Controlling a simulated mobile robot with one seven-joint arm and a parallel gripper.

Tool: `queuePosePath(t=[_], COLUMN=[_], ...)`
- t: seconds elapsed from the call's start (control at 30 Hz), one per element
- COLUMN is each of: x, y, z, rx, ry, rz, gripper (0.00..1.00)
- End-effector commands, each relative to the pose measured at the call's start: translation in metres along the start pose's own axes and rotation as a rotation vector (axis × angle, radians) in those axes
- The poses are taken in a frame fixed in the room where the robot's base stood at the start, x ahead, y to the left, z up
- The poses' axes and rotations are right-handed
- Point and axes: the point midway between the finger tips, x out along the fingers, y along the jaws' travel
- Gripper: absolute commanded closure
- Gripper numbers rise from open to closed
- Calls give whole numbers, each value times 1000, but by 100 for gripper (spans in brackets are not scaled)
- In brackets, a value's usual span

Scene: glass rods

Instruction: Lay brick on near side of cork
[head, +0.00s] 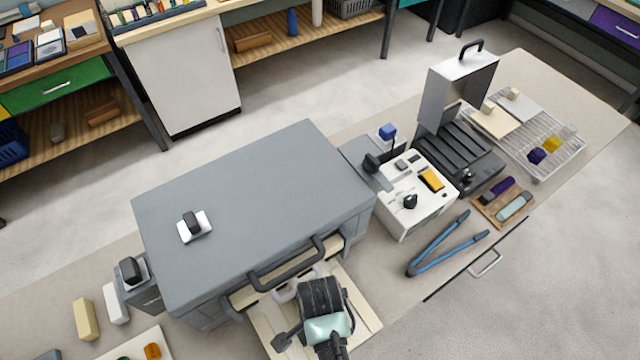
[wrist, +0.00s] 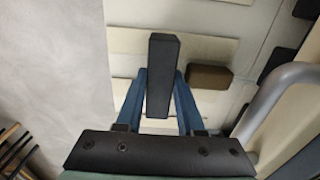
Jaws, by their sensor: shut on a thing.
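My gripper (wrist: 160,82) has its two blue fingers shut on a dark grey, almost black brick (wrist: 161,72), which stands out beyond the fingertips. In the head view my arm covers the fingers and the brick; it is in front of the big grey box. A small tan board that looks like the cork (head: 484,210) lies on the counter at right, well away from my gripper. A purple bar (head: 499,190) and a pale green bar (head: 515,206) lie on it. The cork is not recognisable in the wrist view.
The grey box (head: 250,210) with a dark handle (head: 290,268) stands behind my arm. A brown block (wrist: 210,77) lies on a pale surface beside the held brick. Blue tongs (head: 440,250), a white device (head: 405,205) and a wire rack (head: 560,125) stand around the cork.

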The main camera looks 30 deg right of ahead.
Motion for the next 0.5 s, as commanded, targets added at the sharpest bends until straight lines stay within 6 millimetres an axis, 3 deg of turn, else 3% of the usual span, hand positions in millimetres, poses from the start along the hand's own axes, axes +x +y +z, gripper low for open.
queuePosePath(t=[0.37, 0.4, 0.43, 0.5], x=[8, 8, 7, 7], y=[0, 0, 0, 0], z=[0, 0, 0, 0], rx=[0, 0, 0, 0], ry=[0, 0, 0, 0], rz=[0, 1, 0, 1], gripper=[100, 57, 52, 50])
